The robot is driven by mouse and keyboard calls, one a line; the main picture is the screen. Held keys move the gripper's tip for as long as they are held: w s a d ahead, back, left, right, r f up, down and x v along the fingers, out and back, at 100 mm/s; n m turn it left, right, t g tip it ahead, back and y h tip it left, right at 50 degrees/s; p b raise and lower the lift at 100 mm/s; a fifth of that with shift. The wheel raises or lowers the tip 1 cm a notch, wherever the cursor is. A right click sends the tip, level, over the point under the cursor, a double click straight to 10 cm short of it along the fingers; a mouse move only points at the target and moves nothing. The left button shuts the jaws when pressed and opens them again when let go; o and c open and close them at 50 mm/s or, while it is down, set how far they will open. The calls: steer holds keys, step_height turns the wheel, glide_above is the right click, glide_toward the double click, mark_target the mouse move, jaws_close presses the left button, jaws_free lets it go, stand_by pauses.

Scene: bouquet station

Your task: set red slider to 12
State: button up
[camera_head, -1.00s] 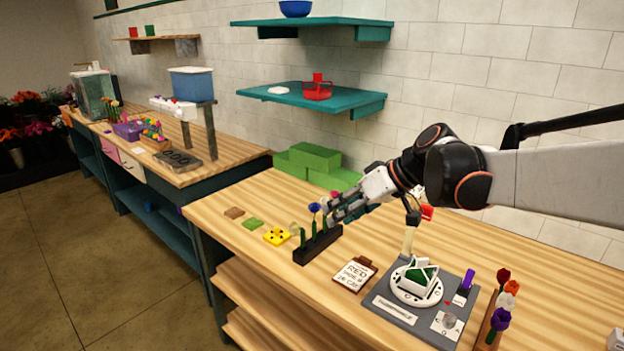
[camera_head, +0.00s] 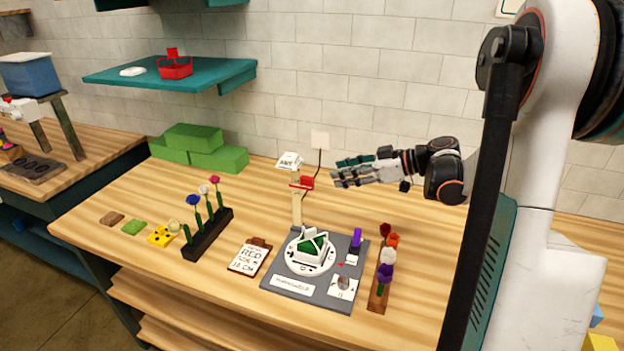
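The red slider (camera_head: 300,186) is a small red piece on a pale upright post (camera_head: 297,210), near the post's top. The post stands at the back left of a grey board (camera_head: 287,285). Its scale marks are too small to read. My gripper (camera_head: 336,173) is to the right of the post, at about the slider's height in the picture. Its two fingers point left and look spread, with nothing visible between them. I cannot tell its exact distance from the slider. A clipboard (camera_head: 250,257) left of the board carries the word RED; its smaller writing is unclear.
The board also holds a white round dial with a green-and-white piece (camera_head: 312,250) and a purple part (camera_head: 356,239). A black flower rack (camera_head: 208,236) stands left, a wooden flower strip (camera_head: 378,296) right. Green blocks (camera_head: 220,158) and a white card (camera_head: 290,160) are behind.

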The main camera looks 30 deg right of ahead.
mark_target(312, 178)
steer(key=b+x, duration=0.2)
steer(key=x, duration=0.8)
steer(key=shift+w+a+f, duration=0.15)
steer(key=shift+w+a, duration=0.05)
steer(key=shift+c, duration=0.2)
jaws_close()
